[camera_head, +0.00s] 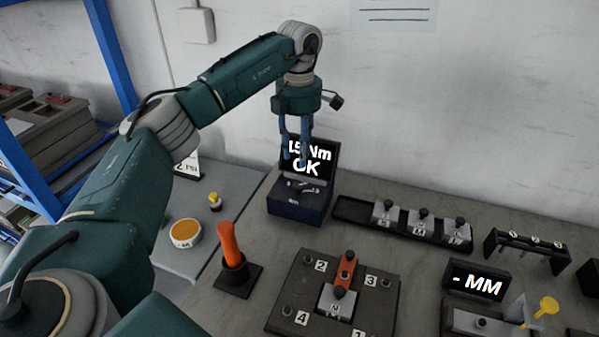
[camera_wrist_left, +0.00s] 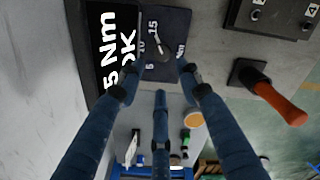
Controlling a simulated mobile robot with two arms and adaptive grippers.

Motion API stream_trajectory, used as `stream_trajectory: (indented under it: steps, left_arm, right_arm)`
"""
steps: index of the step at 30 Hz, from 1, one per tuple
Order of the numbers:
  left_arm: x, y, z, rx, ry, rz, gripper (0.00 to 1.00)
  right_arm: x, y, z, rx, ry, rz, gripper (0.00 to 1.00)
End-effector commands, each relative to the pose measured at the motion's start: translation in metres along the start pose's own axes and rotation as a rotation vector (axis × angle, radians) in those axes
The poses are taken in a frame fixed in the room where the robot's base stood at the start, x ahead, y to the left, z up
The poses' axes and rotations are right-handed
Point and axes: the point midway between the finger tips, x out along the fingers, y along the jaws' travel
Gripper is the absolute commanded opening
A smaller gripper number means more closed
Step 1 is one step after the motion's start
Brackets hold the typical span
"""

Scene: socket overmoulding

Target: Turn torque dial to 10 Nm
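The torque unit is a dark box (camera_head: 297,207) with a tilted screen (camera_head: 323,154) that reads 15 Nm OK, partly covered by a finger. In the left wrist view its dial face (camera_wrist_left: 172,20) shows marks 5, 10 and 15, with a small light pointer or knob (camera_wrist_left: 160,43) on it. I cannot tell exactly where the pointer points. My left gripper (camera_head: 298,160) hangs fingers down over the unit. In the left wrist view its blue fingers (camera_wrist_left: 166,75) are spread apart with nothing between them, above the dial. My right gripper is not in view.
A numbered plate fixture (camera_head: 287,290), a rack (camera_head: 360,212) of grey blocks and a display reading - MM (camera_head: 478,283) are to the right. The wall is close behind.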

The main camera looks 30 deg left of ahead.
Motion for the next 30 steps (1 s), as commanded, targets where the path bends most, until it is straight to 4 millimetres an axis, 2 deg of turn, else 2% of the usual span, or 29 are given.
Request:
stream_trajectory:
  steps: [6, 15, 21, 28, 30]
  left_arm:
    - [0.039, -0.001, -0.001, 0.000, 0.003, -0.005, 0.35]
    - [0.087, -0.001, 0.000, 0.000, 0.000, -0.004, 0.35]
    - [0.099, -0.001, 0.001, 0.000, -0.001, -0.002, 0.35]
    - [0.100, -0.001, 0.001, 0.000, -0.002, -0.002, 0.35]
    - [0.100, -0.001, 0.001, 0.000, -0.002, -0.002, 0.23]
  right_arm:
    - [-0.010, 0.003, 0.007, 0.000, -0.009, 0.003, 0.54]
    - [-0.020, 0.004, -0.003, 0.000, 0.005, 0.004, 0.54]
    - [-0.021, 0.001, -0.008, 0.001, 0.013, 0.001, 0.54]
    - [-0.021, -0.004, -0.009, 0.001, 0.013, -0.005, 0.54]
    - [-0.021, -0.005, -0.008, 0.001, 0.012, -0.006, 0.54]
